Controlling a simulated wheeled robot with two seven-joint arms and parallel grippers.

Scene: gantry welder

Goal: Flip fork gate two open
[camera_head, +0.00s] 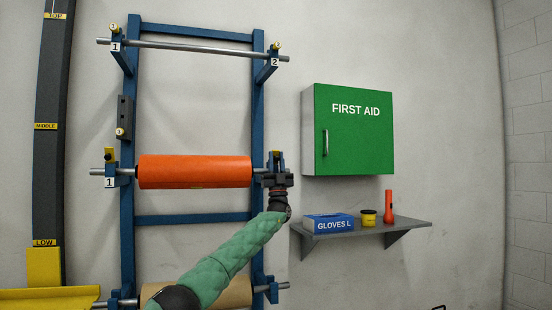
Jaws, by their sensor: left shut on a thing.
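The blue wall rack (127,210) carries an orange roll (195,171) on a steel bar at its middle level. The left fork (116,172) of that level bears a "1" label and a yellow-and-black gate piece (109,156). At the right fork, a yellow-topped gate piece (277,155) shows just above my left gripper (275,178). My left gripper is at this right fork, closed on the gate there. Its dark body hides the fork's label and much of the gate. My right gripper is not in view.
A green first aid cabinet (354,130) hangs right of the rack. Below it, a grey shelf (400,232) holds a blue glove box (329,224), a yellow tub (368,218) and an orange flashlight (389,206). A brown roll (236,292) hangs low, partly behind my arm.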

